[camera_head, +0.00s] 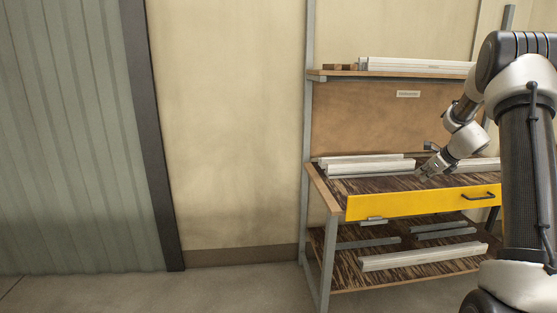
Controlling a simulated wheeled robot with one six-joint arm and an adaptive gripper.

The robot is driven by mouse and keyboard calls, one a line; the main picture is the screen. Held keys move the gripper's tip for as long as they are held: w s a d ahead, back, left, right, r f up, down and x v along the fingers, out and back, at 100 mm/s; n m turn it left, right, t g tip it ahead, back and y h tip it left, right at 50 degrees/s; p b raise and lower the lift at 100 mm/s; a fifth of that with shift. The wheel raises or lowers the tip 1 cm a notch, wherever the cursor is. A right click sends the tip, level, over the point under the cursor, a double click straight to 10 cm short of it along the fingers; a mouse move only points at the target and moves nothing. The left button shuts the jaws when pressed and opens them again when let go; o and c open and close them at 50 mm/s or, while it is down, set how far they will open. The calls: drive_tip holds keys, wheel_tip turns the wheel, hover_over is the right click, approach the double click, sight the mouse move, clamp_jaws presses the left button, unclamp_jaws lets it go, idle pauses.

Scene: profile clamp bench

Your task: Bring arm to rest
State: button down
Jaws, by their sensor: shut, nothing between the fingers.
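My arm stands at the right side of the view and reaches left over the workbench. My gripper (422,175) is small in the picture, just above or in front of the worktop, near the right end of the pale profiles. It is shut with nothing held. The workbench (325,192) has a dark streaked top and a yellow drawer front (420,204) with a black handle. I cannot tell the exact gap between my gripper and the worktop.
Pale profiles (370,169) lie on the worktop left of my gripper. An upper shelf (340,73) carries more profiles and wooden blocks. A lower shelf (345,270) holds several grey and pale profiles. The floor (230,285) left of the bench is clear, before a corrugated grey panel (70,140).

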drive_tip(key=s+a+n+g+y, duration=0.1)
drive_tip(key=s+a+n+g, duration=0.1)
drive_tip(key=s+a+n, duration=0.35)
drive_tip(key=s+a+n+g, duration=0.2)
drive_tip(key=s+n, duration=0.5)
drive_tip(key=s, duration=0.4)
drive_tip(key=s+a+r+n, duration=0.4)
drive_tip(key=s+n, duration=0.1)
drive_tip(key=s, duration=0.5)
drive_tip(key=s+a+r+n+h, duration=0.1)
drive_tip(key=s+a+r+n, duration=0.4)
drive_tip(key=s, duration=0.5)
drive_tip(key=s+a+r+n+h, duration=0.1)
drive_tip(key=s+a+r+n, duration=0.3)
drive_tip(key=s+n, duration=0.3)
drive_tip(key=s+r, duration=0.1)
drive_tip(key=s, duration=0.2)
drive_tip(key=shift+s+a, duration=0.2)
drive_tip(key=shift+s, duration=0.1)
drive_tip(key=shift+d, duration=0.1)
